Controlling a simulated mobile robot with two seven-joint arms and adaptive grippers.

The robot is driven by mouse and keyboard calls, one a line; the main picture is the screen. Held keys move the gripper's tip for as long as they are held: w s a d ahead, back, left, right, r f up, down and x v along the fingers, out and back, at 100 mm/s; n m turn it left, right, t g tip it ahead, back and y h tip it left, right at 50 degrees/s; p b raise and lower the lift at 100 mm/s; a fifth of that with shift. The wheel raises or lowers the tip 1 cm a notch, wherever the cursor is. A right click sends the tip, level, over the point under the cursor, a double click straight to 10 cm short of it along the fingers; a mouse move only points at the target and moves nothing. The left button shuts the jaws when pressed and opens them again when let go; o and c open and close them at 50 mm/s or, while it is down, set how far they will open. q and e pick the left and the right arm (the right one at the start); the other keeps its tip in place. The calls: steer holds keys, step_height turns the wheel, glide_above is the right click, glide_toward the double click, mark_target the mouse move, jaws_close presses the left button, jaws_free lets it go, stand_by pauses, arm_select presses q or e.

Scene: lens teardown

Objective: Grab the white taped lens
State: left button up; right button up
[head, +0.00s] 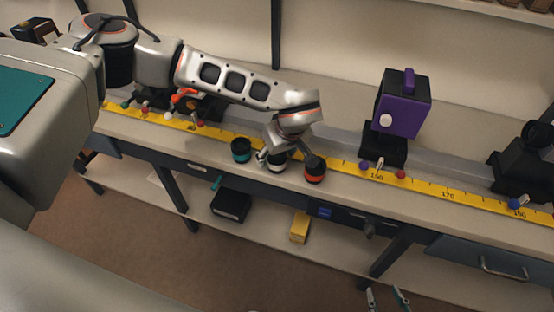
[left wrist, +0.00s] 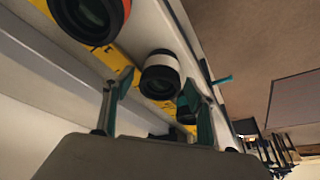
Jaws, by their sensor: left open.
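The white taped lens (head: 277,164) is a short black cylinder with a white band, standing on the bench near its front edge. It also shows in the left wrist view (left wrist: 160,78), ahead of and between the fingertips. My left gripper (head: 285,158) is open above the lens and partly hides it in the head view; its two fingers (left wrist: 158,88) look spread and empty in the left wrist view. I cannot tell whether either finger touches the lens. My right gripper (head: 386,298) shows only as two spread fingertips at the bottom edge, empty and far from the lens.
A teal-banded lens (head: 241,150) stands close on the left, and an orange-banded lens (head: 315,173) close on the right. A yellow ruler strip (head: 340,165) runs behind them. A purple box (head: 404,105) on a black mount stands further right. The bench's front edge is near.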

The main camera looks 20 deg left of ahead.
arm_select(q)
steer(key=c, duration=1.3)
steer(key=shift+r, duration=0.15)
